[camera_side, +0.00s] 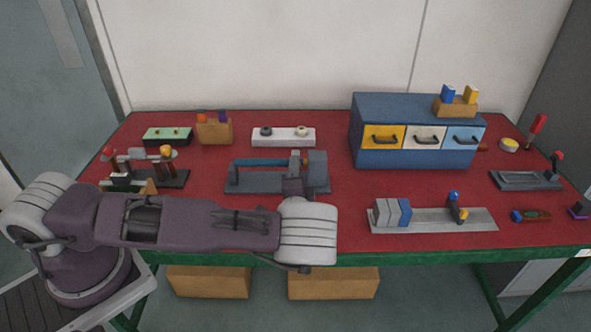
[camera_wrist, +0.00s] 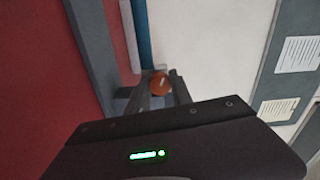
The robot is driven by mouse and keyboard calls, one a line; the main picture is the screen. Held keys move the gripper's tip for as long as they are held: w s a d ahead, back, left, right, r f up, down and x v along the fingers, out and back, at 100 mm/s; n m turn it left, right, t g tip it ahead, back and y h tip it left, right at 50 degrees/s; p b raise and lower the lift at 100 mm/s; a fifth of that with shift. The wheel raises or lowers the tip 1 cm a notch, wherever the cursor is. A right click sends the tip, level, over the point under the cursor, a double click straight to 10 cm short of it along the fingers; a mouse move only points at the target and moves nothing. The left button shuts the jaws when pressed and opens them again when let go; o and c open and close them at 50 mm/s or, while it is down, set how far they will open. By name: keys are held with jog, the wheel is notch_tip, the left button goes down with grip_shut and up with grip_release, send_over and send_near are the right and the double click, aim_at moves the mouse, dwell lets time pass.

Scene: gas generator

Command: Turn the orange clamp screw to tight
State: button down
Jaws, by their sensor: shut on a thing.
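The blue-green tube (camera_wrist: 142,30) runs away beyond the knob. In the side view, my gripper (camera_side: 298,164) is at the right end of the grey stand (camera_side: 255,183) that carries the tube (camera_side: 260,162). There the screw is mostly hidden by my gripper, so its turn angle cannot be read.
A white block with two round pieces (camera_side: 283,137) stands just behind the stand. A blue drawer cabinet (camera_side: 418,160) stands to the right. A grey rail with blocks (camera_side: 433,220) is at the front right. A rack of parts (camera_side: 147,165) is to the left.

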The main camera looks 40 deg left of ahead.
jog(key=m, duration=1.2)
jog(key=shift+m, duration=0.3)
dwell(0.3)
jog(key=c, duration=1.4)
grip_release()
jog(key=v, duration=0.7)
jog(key=shift+s+d, duration=0.1)
